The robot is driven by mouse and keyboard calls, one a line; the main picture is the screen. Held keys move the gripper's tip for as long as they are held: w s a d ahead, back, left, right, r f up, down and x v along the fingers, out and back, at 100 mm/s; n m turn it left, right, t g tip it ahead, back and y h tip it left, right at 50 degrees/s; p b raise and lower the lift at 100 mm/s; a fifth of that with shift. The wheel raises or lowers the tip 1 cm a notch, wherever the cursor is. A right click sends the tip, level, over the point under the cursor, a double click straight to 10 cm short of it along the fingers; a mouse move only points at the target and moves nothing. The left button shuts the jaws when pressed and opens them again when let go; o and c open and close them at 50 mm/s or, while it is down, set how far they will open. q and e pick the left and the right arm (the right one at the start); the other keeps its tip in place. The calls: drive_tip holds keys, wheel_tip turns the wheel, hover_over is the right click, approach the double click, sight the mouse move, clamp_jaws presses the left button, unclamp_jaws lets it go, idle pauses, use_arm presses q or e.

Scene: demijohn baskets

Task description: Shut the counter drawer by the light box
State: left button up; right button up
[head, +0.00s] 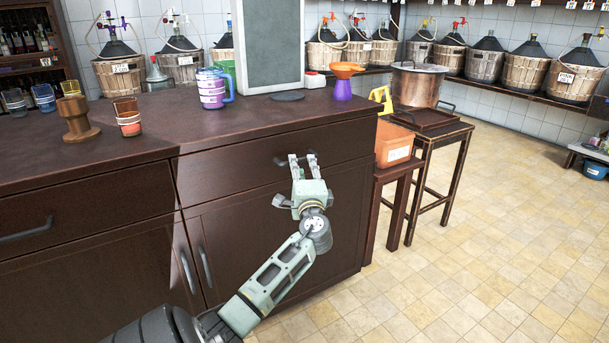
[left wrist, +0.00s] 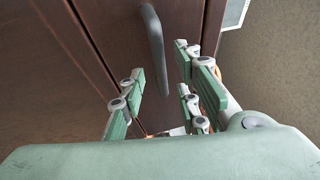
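The counter drawer (head: 235,165) is the dark brown front at the right end of the counter, below the grey upright light box (head: 270,45). I see no clear gap at its top edge, and cannot tell whether it stands slightly out. Its drawer handle (head: 280,161) is partly hidden by my left gripper (head: 302,160). In the left wrist view the grey bar handle (left wrist: 155,45) shows beyond and between the spread fingers of my left gripper (left wrist: 163,82). That gripper is open, with nothing between its pads; contact with the handle cannot be told. My right gripper is not in view.
An orange bin (head: 394,145) sits on a stool just right of the counter. The tiled floor (head: 480,260) at right is clear.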

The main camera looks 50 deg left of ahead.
use_arm(q)
drive_tip(key=v, duration=0.8)
